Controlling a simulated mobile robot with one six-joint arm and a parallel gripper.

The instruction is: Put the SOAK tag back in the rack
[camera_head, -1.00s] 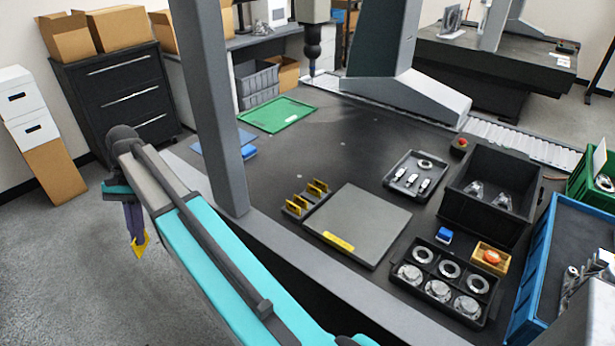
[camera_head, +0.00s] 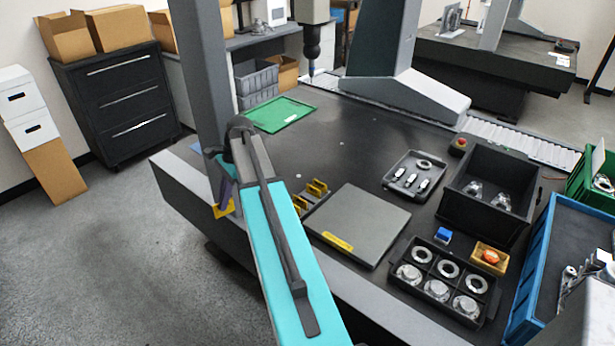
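My gripper (camera_head: 222,190) hangs at the far end of my arm, beside the grey column and near the left edge of the dark table. It appears shut on a yellow tag (camera_head: 225,209), partly hidden; its lettering cannot be read. The small dark rack (camera_head: 307,199) stands on the table to the right of my gripper, left of a grey plate. Yellow tags (camera_head: 317,187) show in it, and my arm covers its left part. My gripper is apart from the rack.
The grey plate (camera_head: 365,215) bears a yellow label (camera_head: 337,242). The grey column (camera_head: 199,70) stands close to my gripper. A green tray (camera_head: 282,114) lies farther back. A black bin (camera_head: 490,190) and a ring tray (camera_head: 440,285) stand right. The table's middle is clear.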

